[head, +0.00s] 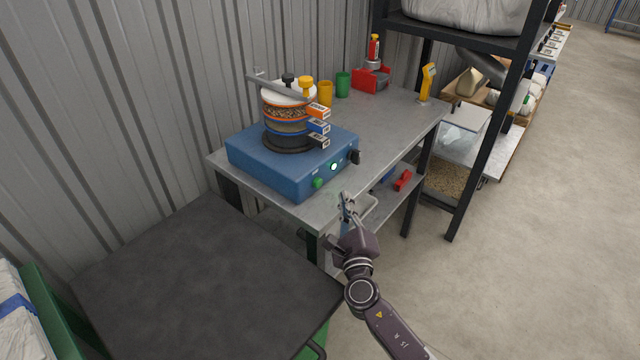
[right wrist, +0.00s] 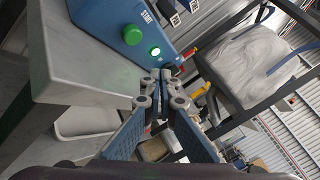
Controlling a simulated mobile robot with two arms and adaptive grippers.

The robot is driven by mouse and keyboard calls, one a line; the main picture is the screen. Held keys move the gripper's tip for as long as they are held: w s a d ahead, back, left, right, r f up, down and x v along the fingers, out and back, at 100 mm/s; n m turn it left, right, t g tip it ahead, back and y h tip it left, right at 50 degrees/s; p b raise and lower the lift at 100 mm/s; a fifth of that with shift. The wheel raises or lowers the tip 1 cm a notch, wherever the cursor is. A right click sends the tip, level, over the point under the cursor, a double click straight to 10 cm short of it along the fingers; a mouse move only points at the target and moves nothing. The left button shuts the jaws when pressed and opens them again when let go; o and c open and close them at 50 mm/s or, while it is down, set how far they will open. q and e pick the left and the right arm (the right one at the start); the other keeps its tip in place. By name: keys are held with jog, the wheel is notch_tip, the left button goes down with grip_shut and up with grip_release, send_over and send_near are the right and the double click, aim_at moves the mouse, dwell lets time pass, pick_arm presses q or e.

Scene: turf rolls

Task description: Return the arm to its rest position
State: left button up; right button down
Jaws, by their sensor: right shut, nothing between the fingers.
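My right gripper (head: 346,205) is in front of the near edge of the grey worktable (head: 385,139), in the head view. Its fingers are shut with nothing between them; the right wrist view also shows the closed fingertips (right wrist: 163,84). My right arm reaches in from the bottom of the head view. On the table stands a blue sieve shaker (head: 262,160) with a green button and a lit indicator on its front. The gripper is apart from the shaker, in front of it. My left gripper is not in view.
A stack of sieves (head: 289,119) sits clamped on the shaker. Yellow (head: 325,94) and green (head: 342,85) cups stand behind it. A dark flat surface (head: 205,285) lies at the lower left. A black shelf rack (head: 490,120) stands right of the table. Open floor lies at the right.

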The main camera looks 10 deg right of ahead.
dwell(0.4)
jog(key=s+d+f+m+g+h, duration=0.1)
jog(key=s+d+f+m+g, duration=0.25)
jog(key=s+m, duration=0.4)
jog(key=s+d+f+m+g+h, duration=0.2)
jog(key=s+d+m, duration=0.2)
jog(key=m, duration=0.6)
jog(key=s+d+f+m+g+h, duration=0.1)
jog(key=s+d+f+m+g, duration=0.15)
jog(key=s+m, duration=0.5)
jog(key=s+a+f+m+g+y, duration=0.25)
jog(key=s+a+m+g, duration=0.2)
jog(key=s+m, duration=0.5)
jog(key=s+a+f+m+g+y, duration=0.1)
jog(key=s+a+m+g+y, duration=0.25)
jog(key=s+a+m, duration=0.55)
jog(key=s+d+f+n, duration=0.1)
jog(key=s+d+f, duration=0.1)
jog(key=f, duration=1.2)
jog(key=s+d+f+n, duration=0.1)
jog(key=s+d+f, duration=0.1)
jog(key=f, duration=1.1)
jog(key=s+d+f+g, duration=0.1)
jog(key=s+d+f, duration=0.1)
jog(key=s+f, duration=1.3)
jog(key=shift+s+d+g+y, duration=0.25)
jog(key=shift+s+g+y, duration=0.05)
jog(key=shift+s, duration=0.5)
